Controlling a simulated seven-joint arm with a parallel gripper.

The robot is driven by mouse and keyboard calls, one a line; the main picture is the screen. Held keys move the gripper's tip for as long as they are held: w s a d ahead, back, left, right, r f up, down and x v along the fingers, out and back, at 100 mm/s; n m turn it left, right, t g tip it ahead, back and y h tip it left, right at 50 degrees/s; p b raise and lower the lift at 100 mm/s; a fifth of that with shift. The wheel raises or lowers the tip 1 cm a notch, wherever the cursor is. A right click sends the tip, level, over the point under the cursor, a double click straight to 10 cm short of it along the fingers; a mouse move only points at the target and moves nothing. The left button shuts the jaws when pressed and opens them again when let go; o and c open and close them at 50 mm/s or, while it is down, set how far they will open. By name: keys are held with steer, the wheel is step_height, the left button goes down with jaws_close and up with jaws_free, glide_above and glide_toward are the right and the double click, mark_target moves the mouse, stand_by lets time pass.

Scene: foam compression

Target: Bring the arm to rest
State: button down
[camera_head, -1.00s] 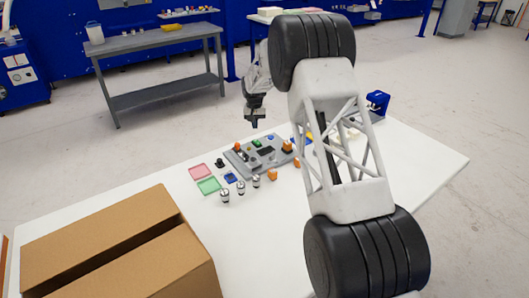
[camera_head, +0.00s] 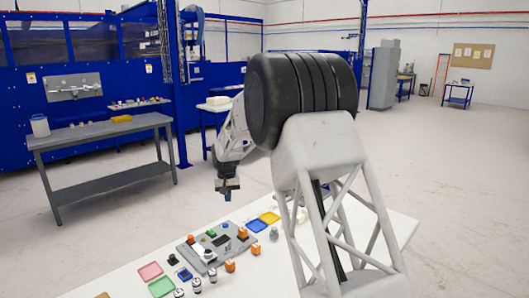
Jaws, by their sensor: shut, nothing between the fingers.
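My gripper (camera_head: 227,189) hangs at the end of my arm, pointing down above the far side of the white table. It is shut and holds nothing. It is apart from everything on the table. My arm crosses the right half of the view and hides part of the table behind it.
On the white table (camera_head: 120,285) is a grey fixture board (camera_head: 222,250) with several small parts. Several small cylinders and orange pieces stand in front. A grey workbench (camera_head: 100,136) stands behind.

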steer(key=s+d+r+m+t, duration=0.1)
steer(key=s+d+r, duration=0.8)
steer(key=s+d, duration=0.3)
steer(key=s+d+r, duration=0.9)
steer(key=s+d, duration=0.1)
steer(key=s, duration=0.5)
steer(key=s+d+f, duration=0.1)
steer(key=s+d, duration=0.2)
steer(key=s, duration=0.8)
steer(key=s+d+f+m, duration=0.1)
steer(key=s+d, duration=0.3)
steer(key=s, duration=0.8)
steer(key=s+d+f+t, duration=0.1)
steer(key=s+d, duration=0.3)
steer(key=s, duration=0.7)
steer(key=shift+s+f+m, duration=0.3)
steer(key=shift+f, duration=0.45)
steer(key=shift+w, duration=0.1)
